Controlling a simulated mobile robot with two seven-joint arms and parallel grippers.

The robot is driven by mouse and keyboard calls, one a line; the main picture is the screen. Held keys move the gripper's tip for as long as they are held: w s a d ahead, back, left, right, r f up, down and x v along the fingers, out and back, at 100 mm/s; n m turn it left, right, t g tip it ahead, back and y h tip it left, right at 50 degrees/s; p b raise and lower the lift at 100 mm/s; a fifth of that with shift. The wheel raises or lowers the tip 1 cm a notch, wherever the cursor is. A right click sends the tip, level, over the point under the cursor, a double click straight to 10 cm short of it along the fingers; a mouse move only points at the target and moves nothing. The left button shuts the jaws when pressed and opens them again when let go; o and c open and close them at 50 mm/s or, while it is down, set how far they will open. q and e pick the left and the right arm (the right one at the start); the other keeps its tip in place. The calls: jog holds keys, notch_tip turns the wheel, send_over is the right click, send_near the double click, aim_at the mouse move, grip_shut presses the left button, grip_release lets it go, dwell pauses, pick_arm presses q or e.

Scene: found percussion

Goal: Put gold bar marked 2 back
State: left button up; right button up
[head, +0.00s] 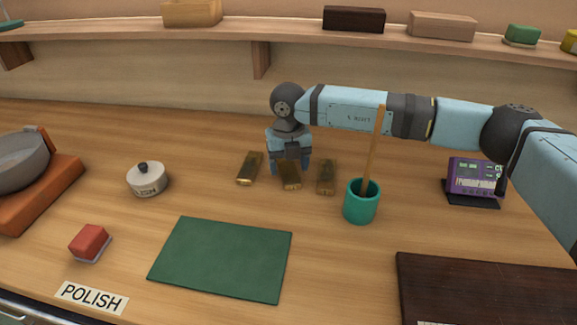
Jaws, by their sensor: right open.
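Three gold bars lie in a row on the wooden bench: a left bar (249,169), a middle bar (290,181) and a right bar (326,178). Their number marks are too small to read, so I cannot tell which is 2. My right gripper (289,168) points down at the middle bar, its jaws open around or just above it. It hides the bar's far end. Whether the fingers touch the bar is unclear. My left gripper is out of view.
A teal cup (361,206) with a wooden stick (373,150) stands right of the bars. A green mat (222,259) lies in front, with a red block (90,242) and white lidded pot (147,179) leftward. A purple device (474,178) and dark board (480,290) are at right.

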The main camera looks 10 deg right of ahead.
aim_at(288, 170)
notch_tip(288, 170, up, 11)
jog(key=shift+p, duration=0.4)
